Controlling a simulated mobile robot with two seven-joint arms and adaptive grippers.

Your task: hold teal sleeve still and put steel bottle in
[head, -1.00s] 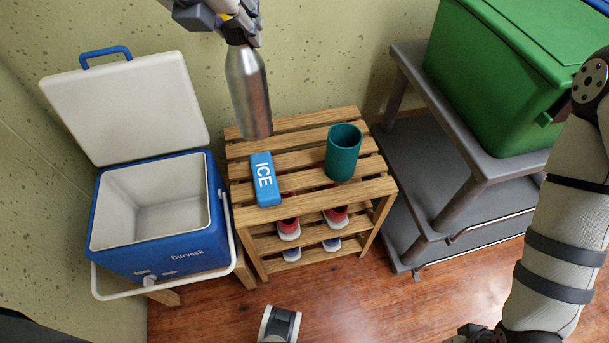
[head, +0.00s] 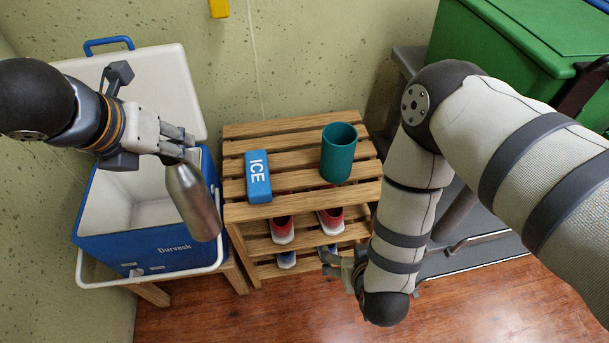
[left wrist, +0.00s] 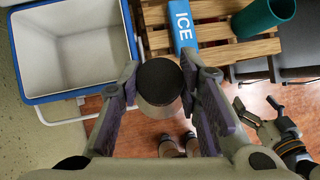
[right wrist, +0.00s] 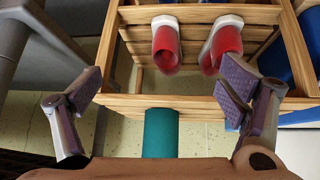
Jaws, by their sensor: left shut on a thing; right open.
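The teal sleeve (head: 339,154) stands upright, open end up, on the top of the slatted wooden rack (head: 300,131). It also shows at the top right of the left wrist view (left wrist: 262,17) and in the right wrist view (right wrist: 161,133). My left gripper (head: 184,152) is shut on the steel bottle (head: 195,205) near its top. The bottle hangs tilted in front of the cooler, left of the rack; its dark cap shows in the left wrist view (left wrist: 160,82). My right gripper (right wrist: 163,92) is open and empty, low at the rack's front right, apart from the sleeve.
A blue ICE pack (head: 258,177) lies on the rack left of the sleeve. Red shoes (head: 282,228) sit on the shelf below. An open blue cooler (head: 140,250) stands at left. A grey cart with a green bin (head: 520,45) is at right.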

